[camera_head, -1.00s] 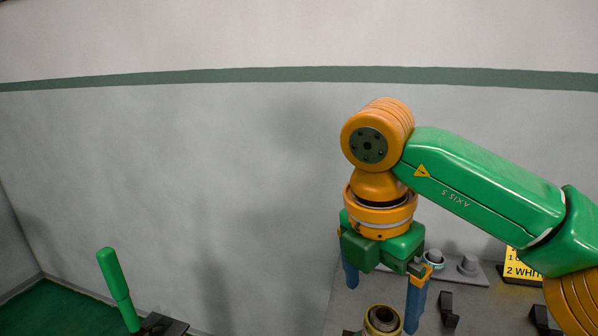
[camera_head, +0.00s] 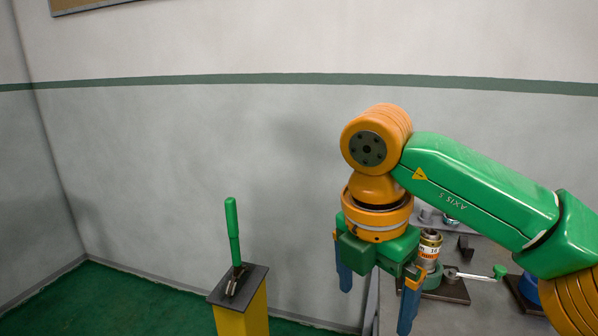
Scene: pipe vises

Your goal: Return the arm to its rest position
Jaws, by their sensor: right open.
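My right arm (camera_head: 480,185) comes in from the right, green and orange. Its gripper (camera_head: 376,300) points down with its two blue fingers spread apart and nothing between them. It hangs in front of the near left edge of the grey bench. My left gripper is not in view.
The grey bench (camera_head: 430,318) carries a pipe piece (camera_head: 429,247) with a brassy, labelled body, held in a vise with a green-knobbed handle (camera_head: 499,271). A yellow pedestal (camera_head: 241,312) with a green lever (camera_head: 232,231) stands to the left. Green floor lies open at far left.

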